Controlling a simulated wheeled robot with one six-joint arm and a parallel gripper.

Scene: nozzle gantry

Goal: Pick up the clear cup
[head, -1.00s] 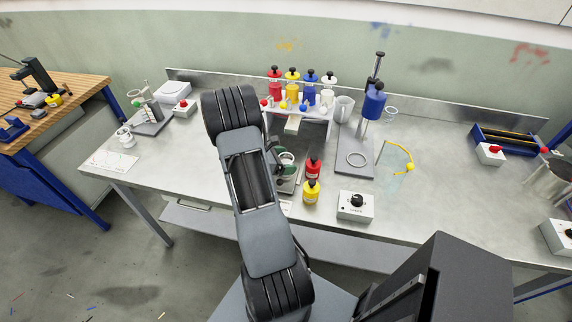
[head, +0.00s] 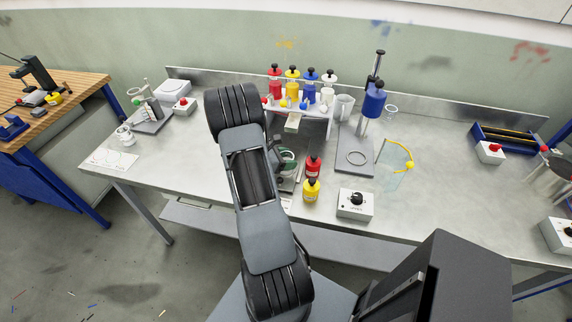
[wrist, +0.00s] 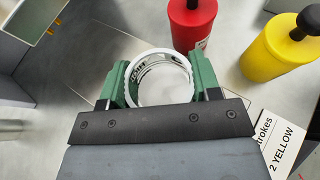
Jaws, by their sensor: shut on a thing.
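The clear cup (wrist: 160,98), a see-through cup with a pale round rim and dark markings inside, sits between the two green fingers of my gripper (wrist: 161,84) in the wrist view. The fingers are shut on it, one on each side. In the head view my gripper (head: 287,160) is low over the bench, in front of the bottle shelf, partly behind my arm. I cannot tell whether the cup's base touches the bench.
A red bottle (wrist: 193,22) and a yellow bottle (wrist: 279,46) stand close right of the cup. A printed card (wrist: 281,140) lies beside them. A control box (head: 355,204) and a stand with a blue top (head: 373,102) are further right. The shelf (head: 312,112) is behind.

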